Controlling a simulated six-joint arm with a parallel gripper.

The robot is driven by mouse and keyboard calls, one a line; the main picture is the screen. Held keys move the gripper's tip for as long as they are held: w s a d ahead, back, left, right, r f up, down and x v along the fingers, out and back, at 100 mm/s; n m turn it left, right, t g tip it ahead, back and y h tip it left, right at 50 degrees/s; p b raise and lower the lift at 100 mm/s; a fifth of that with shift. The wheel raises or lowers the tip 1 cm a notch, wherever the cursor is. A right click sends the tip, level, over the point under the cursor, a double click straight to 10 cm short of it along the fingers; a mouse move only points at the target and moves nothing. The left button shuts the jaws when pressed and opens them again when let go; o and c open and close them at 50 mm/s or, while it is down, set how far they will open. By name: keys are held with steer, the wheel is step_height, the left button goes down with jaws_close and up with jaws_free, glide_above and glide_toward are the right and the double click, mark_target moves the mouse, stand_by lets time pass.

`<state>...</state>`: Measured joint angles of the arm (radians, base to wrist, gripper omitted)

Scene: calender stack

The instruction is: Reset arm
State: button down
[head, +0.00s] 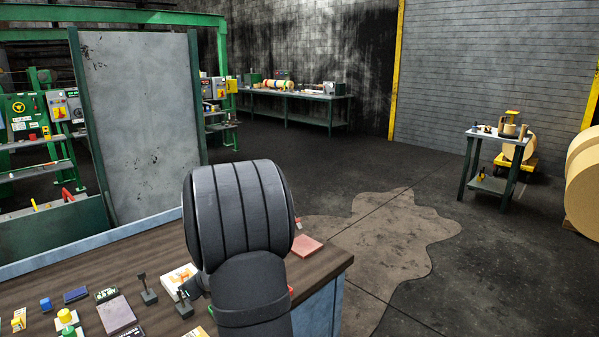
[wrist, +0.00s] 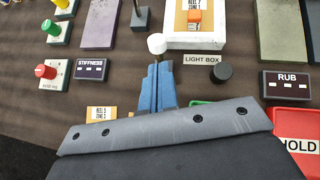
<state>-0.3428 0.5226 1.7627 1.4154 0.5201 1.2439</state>
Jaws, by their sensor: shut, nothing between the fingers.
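My gripper (wrist: 156,84) shows in the wrist view with its two blue fingers together and nothing between them. It points over the dark wood bench top (wrist: 120,75). A white round knob (wrist: 157,43) shows just beyond the fingertips; I cannot tell whether they touch it. In the head view my dark arm rises over the bench's right part and hides most of the gripper. A white light box (wrist: 196,38) with an orange piece on it lies beyond the fingers, and a black knob (wrist: 222,72) is to their right.
A STIFFNESS label block (wrist: 90,69) and a red-knobbed block (wrist: 52,75) are at left. A RUB block (wrist: 286,86) and a red HOLD tray (wrist: 300,135) are at right. A tall grey panel (head: 140,120) stands behind the bench.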

steer(key=shift+s+d+f, duration=0.25)
steer(key=shift+s+f, duration=0.4)
steer(key=shift+f, duration=0.2)
steer(key=shift+s+d+f+t+y, duration=0.35)
steer(key=shift+d+f+t+y, duration=0.1)
steer(key=shift+t+y, duration=0.15)
steer(key=shift+s+d+f+t+y, duration=0.35)
steer(key=shift+f+t+y, duration=0.15)
steer(key=shift+y, duration=0.1)
steer(key=s+d, duration=0.1)
steer(key=d, duration=0.2)
steer(key=s+d, duration=0.1)
steer(key=shift+s+d+f, duration=0.15)
steer(key=shift+s+d, duration=0.15)
steer(key=shift+s, duration=0.05)
steer(key=shift+s+d+r, duration=0.25)
steer(key=shift+s+d, duration=0.1)
steer(key=shift+d, duration=0.15)
